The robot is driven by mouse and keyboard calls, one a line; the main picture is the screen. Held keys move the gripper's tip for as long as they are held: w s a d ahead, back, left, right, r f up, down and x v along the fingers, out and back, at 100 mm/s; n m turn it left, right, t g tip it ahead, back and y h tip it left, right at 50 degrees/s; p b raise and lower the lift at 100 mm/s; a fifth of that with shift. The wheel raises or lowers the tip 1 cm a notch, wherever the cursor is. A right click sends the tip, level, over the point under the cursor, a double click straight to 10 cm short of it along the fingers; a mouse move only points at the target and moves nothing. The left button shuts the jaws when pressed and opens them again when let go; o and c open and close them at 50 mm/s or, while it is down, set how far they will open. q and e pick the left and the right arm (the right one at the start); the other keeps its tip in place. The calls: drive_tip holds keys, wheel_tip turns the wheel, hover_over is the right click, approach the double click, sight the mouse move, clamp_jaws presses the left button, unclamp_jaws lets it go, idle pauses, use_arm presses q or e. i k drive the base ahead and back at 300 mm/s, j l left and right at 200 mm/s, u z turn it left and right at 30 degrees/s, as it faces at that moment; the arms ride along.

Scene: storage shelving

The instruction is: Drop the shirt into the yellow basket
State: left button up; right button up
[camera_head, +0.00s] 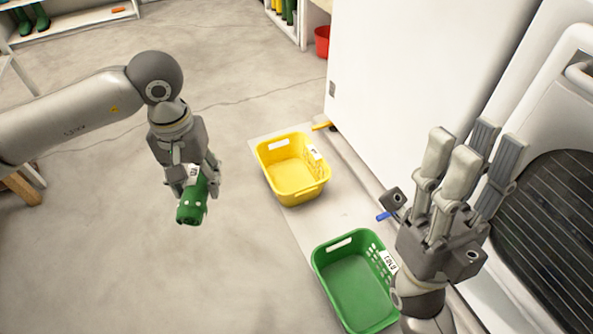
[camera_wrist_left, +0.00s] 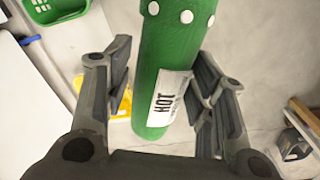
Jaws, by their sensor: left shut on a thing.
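The shirt is a green rolled bundle (camera_head: 192,205) with white dots and a white label. It also shows in the left wrist view (camera_wrist_left: 165,60), where the label reads "HOT". My left gripper (camera_head: 196,182) is shut on it and holds it in the air, left of the yellow basket. The yellow basket (camera_head: 300,192) stands empty on a pale strip of floor. In the left wrist view only a bit of the yellow basket (camera_wrist_left: 124,103) shows behind a finger. My right gripper (camera_head: 473,160) is open and empty, fingers pointing up, at the right.
A green basket (camera_head: 345,243) stands nearer, below the yellow one, with a label on its side. A white cabinet (camera_head: 420,75) and a machine with a dark round door (camera_head: 555,230) line the right. A red bucket (camera_head: 322,41) stands far back.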

sight(292, 179)
drive_tip(key=i+j+z, duration=0.1)
drive_tip(key=z, duration=0.4)
drive_tip(key=i+j+z, duration=0.1)
drive_tip(key=z, duration=0.4)
drive_tip(key=i+j+z, duration=0.15)
drive_tip(key=j, duration=0.35)
drive_tip(key=j+z, duration=0.2)
drive_tip(key=j, duration=0.35)
drive_tip(key=i+j+z, duration=0.15)
drive_tip(key=j, duration=1)
